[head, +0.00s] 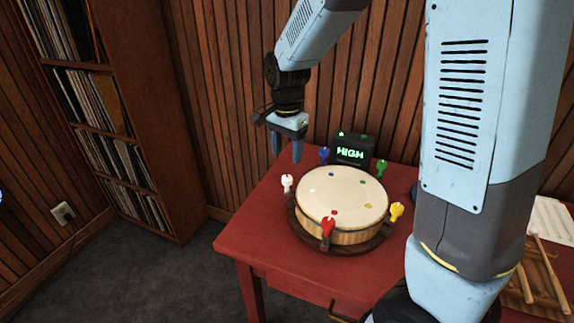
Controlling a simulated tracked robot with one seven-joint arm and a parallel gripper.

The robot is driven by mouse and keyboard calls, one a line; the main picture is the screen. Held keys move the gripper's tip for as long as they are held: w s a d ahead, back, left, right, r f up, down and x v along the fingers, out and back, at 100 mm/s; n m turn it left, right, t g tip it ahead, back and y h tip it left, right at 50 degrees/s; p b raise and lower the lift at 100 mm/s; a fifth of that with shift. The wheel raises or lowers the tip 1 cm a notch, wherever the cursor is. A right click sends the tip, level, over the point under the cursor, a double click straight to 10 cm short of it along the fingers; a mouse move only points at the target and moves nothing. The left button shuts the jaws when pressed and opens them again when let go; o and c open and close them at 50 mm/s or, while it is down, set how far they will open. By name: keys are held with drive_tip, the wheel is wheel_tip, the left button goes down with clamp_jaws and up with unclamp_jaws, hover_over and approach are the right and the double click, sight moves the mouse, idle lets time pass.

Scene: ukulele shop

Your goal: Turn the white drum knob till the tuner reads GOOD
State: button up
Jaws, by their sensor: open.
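A round drum (342,200) with a pale skin and wooden sides sits on the red table. The white drum knob (287,184) stands upright at the drum's left edge. Blue (324,155), green (381,168), yellow (397,211) and red (327,227) knobs stand around the rim. The black tuner (353,148) behind the drum reads HIGH in green letters. My gripper (286,150) points down, open and empty, above the white knob in the picture and apart from it. How far it is from the knob in depth is hard to tell.
The red table (262,228) has bare room to the left of the drum. Drumsticks (540,265) and a paper sheet (551,220) lie at the right. A record shelf (150,120) stands at the left against the wood-panelled wall.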

wheel_tip(320, 180, up, 5)
drive_tip(key=shift+f, duration=0.1)
idle(0.4)
drive_tip(key=s+d+r+n+t, duration=0.2)
drive_tip(key=s+d+r+n, duration=0.2)
drive_tip(key=s+d, duration=0.4)
drive_tip(key=s+d+r+n+t, duration=0.3)
drive_tip(key=s+d+r, duration=0.4)
drive_tip(key=s, duration=0.5)
drive_tip(key=shift+s+d+r+n+t, duration=0.2)
drive_tip(key=shift+d+r+n+t, duration=0.1)
drive_tip(key=shift+d+n, duration=0.7)
drive_tip(key=shift+d, duration=0.15)
drive_tip(key=shift+c, duration=0.3)
